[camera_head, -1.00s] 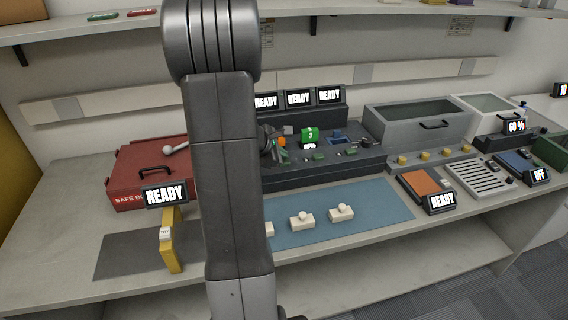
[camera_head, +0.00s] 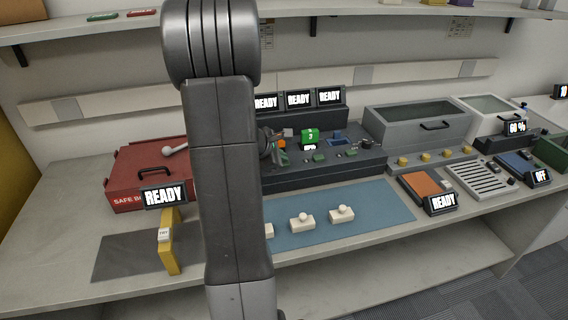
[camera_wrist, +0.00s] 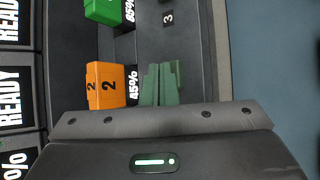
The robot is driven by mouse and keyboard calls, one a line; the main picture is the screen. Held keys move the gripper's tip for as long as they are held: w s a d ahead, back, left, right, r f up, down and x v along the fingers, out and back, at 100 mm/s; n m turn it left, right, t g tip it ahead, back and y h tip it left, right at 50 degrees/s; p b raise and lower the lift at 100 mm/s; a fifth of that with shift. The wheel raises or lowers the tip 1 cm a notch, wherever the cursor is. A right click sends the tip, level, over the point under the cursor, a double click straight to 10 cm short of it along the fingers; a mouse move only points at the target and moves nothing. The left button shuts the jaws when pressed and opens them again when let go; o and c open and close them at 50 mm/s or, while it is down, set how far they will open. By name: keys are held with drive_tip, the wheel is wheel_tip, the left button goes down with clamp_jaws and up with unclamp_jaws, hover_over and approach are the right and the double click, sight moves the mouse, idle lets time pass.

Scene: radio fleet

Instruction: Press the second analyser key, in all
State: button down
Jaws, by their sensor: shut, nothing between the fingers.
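The analyser is a dark dock (camera_head: 370,163) with numbered, coloured units in a row and small green keys along its front. In the wrist view, the orange unit marked 2 (camera_wrist: 106,86) reads 45%. The green unit (camera_wrist: 103,10) is above it, with a label 3 (camera_wrist: 168,18) on the dock. My gripper (camera_wrist: 158,82) is shut and empty, over the front of the dock beside unit 2. Green upright shapes show there; I cannot clearly separate fingers from key, or tell whether they touch. In the head view, my arm hides the dock's left end.
Three READY screens (camera_head: 298,99) stand behind the dock. A blue mat (camera_head: 385,203) with white knobbed blocks (camera_head: 302,223) lies in front. A red box (camera_head: 140,178) and yellow stand (camera_head: 170,245) are left; a grey bin (camera_head: 415,127) and orange pad (camera_head: 425,186) are right.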

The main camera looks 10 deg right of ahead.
drive_tip(key=shift+f, duration=0.2)
drive_tip(key=shift+r, duration=0.1)
idle(0.4)
drive_tip(key=shift+r+p, duration=0.4)
drive_tip(key=shift+r, duration=0.35)
wheel_tip(320, 180, up, 5)
drive_tip(key=p, duration=0.4)
drive_tip(key=shift+r, duration=0.1)
idle(0.6)
